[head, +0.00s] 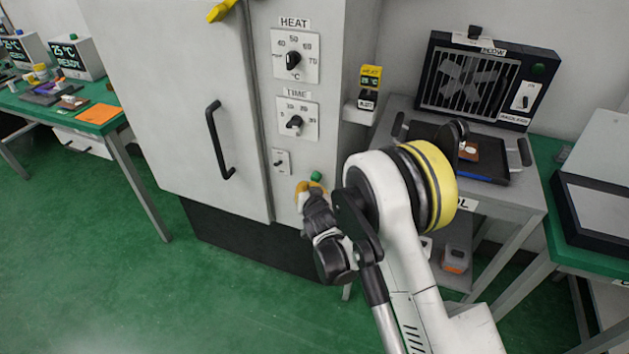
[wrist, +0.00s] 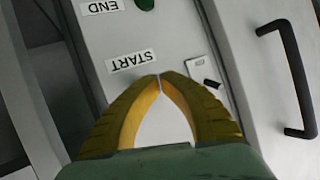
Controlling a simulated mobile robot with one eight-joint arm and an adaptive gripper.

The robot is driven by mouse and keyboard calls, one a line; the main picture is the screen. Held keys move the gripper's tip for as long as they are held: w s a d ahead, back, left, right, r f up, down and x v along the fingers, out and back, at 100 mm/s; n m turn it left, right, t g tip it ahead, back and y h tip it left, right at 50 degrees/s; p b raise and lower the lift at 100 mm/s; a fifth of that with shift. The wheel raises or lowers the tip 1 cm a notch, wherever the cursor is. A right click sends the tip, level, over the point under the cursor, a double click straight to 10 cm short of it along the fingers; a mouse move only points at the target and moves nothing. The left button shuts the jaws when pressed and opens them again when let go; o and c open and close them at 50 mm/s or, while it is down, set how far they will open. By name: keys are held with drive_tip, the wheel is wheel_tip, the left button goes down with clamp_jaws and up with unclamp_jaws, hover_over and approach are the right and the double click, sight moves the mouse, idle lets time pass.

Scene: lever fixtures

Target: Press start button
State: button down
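My gripper (head: 303,187) is at the lower front panel of the tall grey cabinet (head: 187,110). In the wrist view the two yellow fingers (wrist: 160,77) meet at their tips with nothing between them. The START label (wrist: 131,62) appears upside down just left of the tips. The start button itself does not show; the fingers may hide it. A round green part (wrist: 146,4) sits beside the END label (wrist: 101,6); a green knob (head: 316,177) also shows just above my gripper in the head view. I cannot tell whether the tips touch the panel.
A small switch plate (head: 281,162), the TIME dial (head: 295,122) and the HEAT dial (head: 293,59) are above my gripper. The cabinet door has a black handle (head: 218,140) to the left. A grey cart (head: 527,205) with a black fan unit (head: 485,82) stands right.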

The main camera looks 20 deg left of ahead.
drive_tip(key=shift+w, duration=0.75)
idle(0.8)
drive_tip(key=shift+s, duration=1)
drive_tip(key=shift+s, duration=0.1)
drive_tip(key=s, duration=0.4)
drive_tip(key=shift+s+a, duration=0.2)
drive_tip(key=shift+s, duration=0.2)
idle(0.4)
